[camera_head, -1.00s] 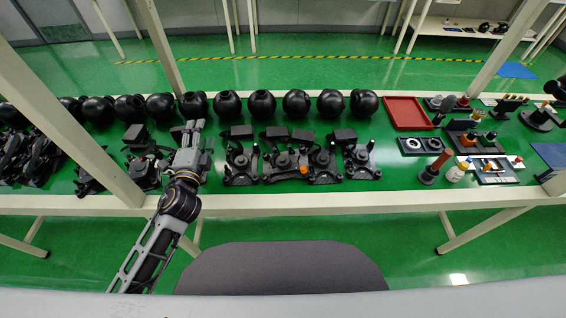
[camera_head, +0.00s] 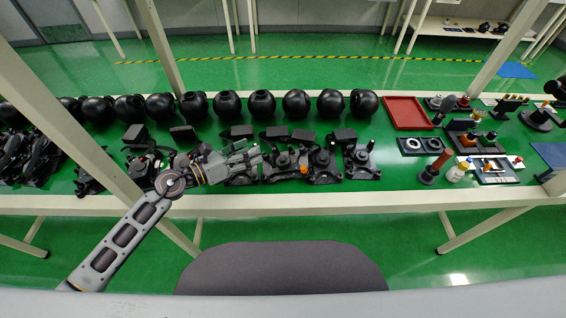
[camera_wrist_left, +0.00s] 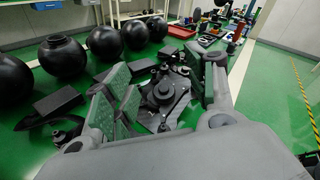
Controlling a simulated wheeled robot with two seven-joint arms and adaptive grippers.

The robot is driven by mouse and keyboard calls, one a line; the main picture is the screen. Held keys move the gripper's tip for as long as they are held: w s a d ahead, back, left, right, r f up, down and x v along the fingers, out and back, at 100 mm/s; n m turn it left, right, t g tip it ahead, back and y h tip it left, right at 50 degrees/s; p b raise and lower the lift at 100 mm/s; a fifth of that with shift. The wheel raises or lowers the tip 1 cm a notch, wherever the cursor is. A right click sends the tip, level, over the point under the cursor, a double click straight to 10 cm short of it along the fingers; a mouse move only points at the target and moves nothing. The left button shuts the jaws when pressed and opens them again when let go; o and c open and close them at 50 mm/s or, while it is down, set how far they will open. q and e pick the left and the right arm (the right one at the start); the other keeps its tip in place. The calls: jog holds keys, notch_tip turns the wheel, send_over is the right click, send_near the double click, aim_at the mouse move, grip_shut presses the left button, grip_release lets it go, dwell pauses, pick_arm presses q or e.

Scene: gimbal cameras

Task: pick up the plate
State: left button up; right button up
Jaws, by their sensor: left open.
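Several black mounts with flat, plate-like bases stand in a row on the green table; I cannot tell which is the plate. One mount (camera_head: 285,163) lies just right of my left gripper (camera_head: 256,156), which points right over the row. The gripper partly hides another mount under it. In the left wrist view, the open fingers of my left gripper (camera_wrist_left: 168,85) frame a black mount (camera_wrist_left: 163,93) with a round stepped hub. Nothing is held, and the mount shows beyond the fingers. My right gripper is not in view.
Black spheres (camera_head: 262,104) line the table behind the mounts, with small black blocks (camera_head: 242,132) between. A red tray (camera_head: 408,113) and small parts stand at the right. Slanted white frame posts (camera_head: 70,118) cross the left side. A grey chair back (camera_head: 280,268) stands in front.

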aim_at(279, 161)
pick_arm(q)
jog(key=f+m+g, duration=0.1)
jog(key=f, duration=0.1)
jog(key=d+f+m+g+y, duration=0.1)
jog(key=f, duration=0.1)
jog(key=d+f+m+g, duration=0.1)
jog(key=f, duration=0.1)
jog(key=shift+w+f+m, duration=0.2)
jog(key=shift+f+m, duration=0.15)
jog(key=shift+m, duration=0.05)
jog(key=shift+p+x, duration=0.3)
jog(key=shift+x, duration=1.5)
jog(key=shift+w+d+f, duration=0.2)
jog(key=shift+d, duration=0.05)
jog(key=shift+w+d+f, duration=0.25)
jog(key=shift+w+d, duration=0.05)
jog(key=shift+d, duration=0.15)
jog(key=shift+x, duration=0.95)
jog(key=shift+w+d+f, duration=0.4)
jog(key=shift+d+f, duration=0.05)
jog(key=shift+w+d+f, duration=0.15)
jog(key=shift+d, duration=0.2)
jog(key=c, duration=0.9)
jog(key=shift+c, duration=0.3)
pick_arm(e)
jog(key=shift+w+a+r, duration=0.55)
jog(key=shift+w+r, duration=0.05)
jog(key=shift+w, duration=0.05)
